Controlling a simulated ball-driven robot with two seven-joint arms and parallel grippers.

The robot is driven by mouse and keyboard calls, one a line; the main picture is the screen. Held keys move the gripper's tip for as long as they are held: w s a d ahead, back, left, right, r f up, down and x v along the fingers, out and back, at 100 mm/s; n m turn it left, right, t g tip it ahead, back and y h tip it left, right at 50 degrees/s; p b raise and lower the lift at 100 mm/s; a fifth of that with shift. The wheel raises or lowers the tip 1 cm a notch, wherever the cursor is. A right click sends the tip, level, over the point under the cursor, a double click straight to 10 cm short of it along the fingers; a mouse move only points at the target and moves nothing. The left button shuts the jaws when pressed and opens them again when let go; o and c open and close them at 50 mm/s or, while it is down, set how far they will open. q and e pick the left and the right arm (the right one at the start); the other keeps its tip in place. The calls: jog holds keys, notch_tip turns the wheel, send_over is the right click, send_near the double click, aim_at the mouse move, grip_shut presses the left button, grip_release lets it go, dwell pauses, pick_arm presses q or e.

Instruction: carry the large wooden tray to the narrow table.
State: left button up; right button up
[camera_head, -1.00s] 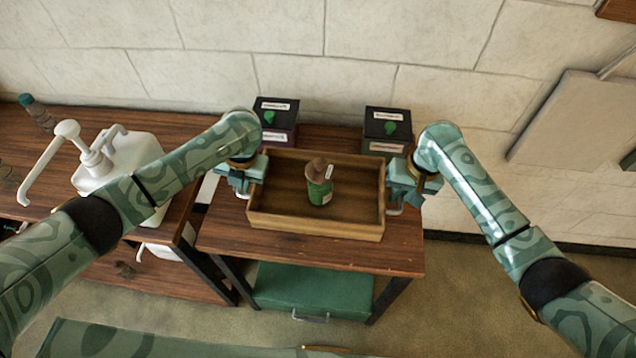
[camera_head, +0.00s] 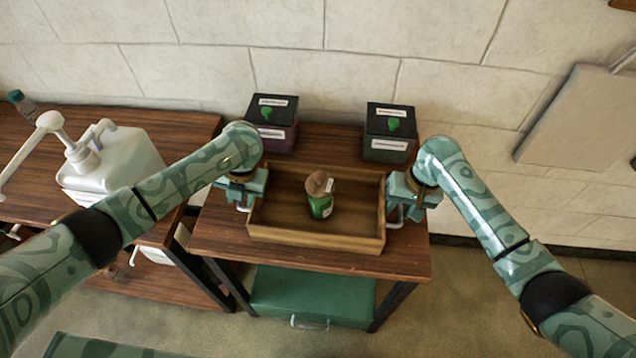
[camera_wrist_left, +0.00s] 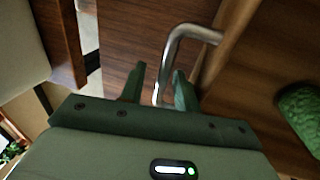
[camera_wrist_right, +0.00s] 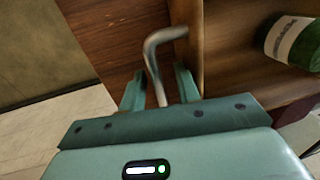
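The large wooden tray (camera_head: 345,240) is over the small brown table (camera_head: 300,258), seemingly resting on its top. A green bottle with a brown top (camera_head: 320,203) stands inside the tray. My left gripper (camera_head: 243,192) is at the tray's left end; in the left wrist view its fingers (camera_wrist_left: 160,85) stand apart on either side of the metal handle (camera_wrist_left: 178,45). My right gripper (camera_head: 408,200) is at the right end; its fingers (camera_wrist_right: 160,88) also straddle a metal handle (camera_wrist_right: 155,55), with gaps beside the bar. The tray's underside is hidden.
Two dark labelled boxes (camera_head: 273,110) (camera_head: 390,125) stand behind the tray. A second wooden table (camera_head: 95,120) at left holds a white pump jug (camera_head: 110,165) and a bottle (camera_head: 22,102). A green case (camera_head: 312,292) sits under the small table. A stone wall is behind.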

jog(key=shift+r, duration=0.5)
pick_arm(q)
jog(key=v, duration=1.2)
pick_arm(e)
notch_tip(320, 180, up, 11)
jog(key=d, duration=0.2)
pick_arm(q)
jog(key=shift+f, duration=0.1)
pick_arm(e)
jog(key=shift+f, duration=0.2)
